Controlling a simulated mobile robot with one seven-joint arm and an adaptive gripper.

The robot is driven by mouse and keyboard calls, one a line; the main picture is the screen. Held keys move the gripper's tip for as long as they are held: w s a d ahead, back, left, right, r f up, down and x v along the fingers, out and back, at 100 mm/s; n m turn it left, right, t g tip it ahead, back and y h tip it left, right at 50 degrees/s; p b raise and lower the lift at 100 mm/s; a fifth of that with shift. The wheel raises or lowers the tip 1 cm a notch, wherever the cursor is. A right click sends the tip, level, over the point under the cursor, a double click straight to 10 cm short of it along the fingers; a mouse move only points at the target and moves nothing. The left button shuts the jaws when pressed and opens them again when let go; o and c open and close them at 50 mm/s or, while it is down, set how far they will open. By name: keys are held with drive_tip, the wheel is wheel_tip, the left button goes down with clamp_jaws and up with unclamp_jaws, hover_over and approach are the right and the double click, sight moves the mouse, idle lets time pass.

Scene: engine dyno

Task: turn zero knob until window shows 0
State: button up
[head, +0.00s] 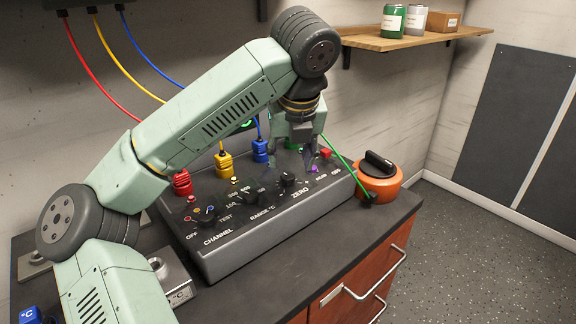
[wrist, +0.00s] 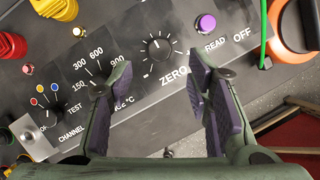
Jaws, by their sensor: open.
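The zero knob (wrist: 158,48) is a small black dial with a white pointer line and tick marks around it, above the word ZERO on the dark sloped panel (wrist: 150,105). The knob also shows in the head view (head: 287,180), below my gripper (head: 293,150). In the wrist view my gripper (wrist: 160,78) is open and empty, its purple-padded fingers apart on either side below the knob, not touching it. I cannot make out a display window or its reading in either view; the arm hides part of the box.
A range knob (head: 251,196) and a channel knob (head: 207,214) sit left of the zero knob. A purple button (wrist: 206,22) is to its right. Yellow (head: 223,163) and blue (head: 260,150) plugs stand behind. An orange round device (head: 379,180) stands beside the box.

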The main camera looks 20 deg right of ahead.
sight(288, 176)
drive_tip(key=shift+p+x, duration=0.5)
drive_tip(key=shift+x, duration=2.25)
clamp_jaws()
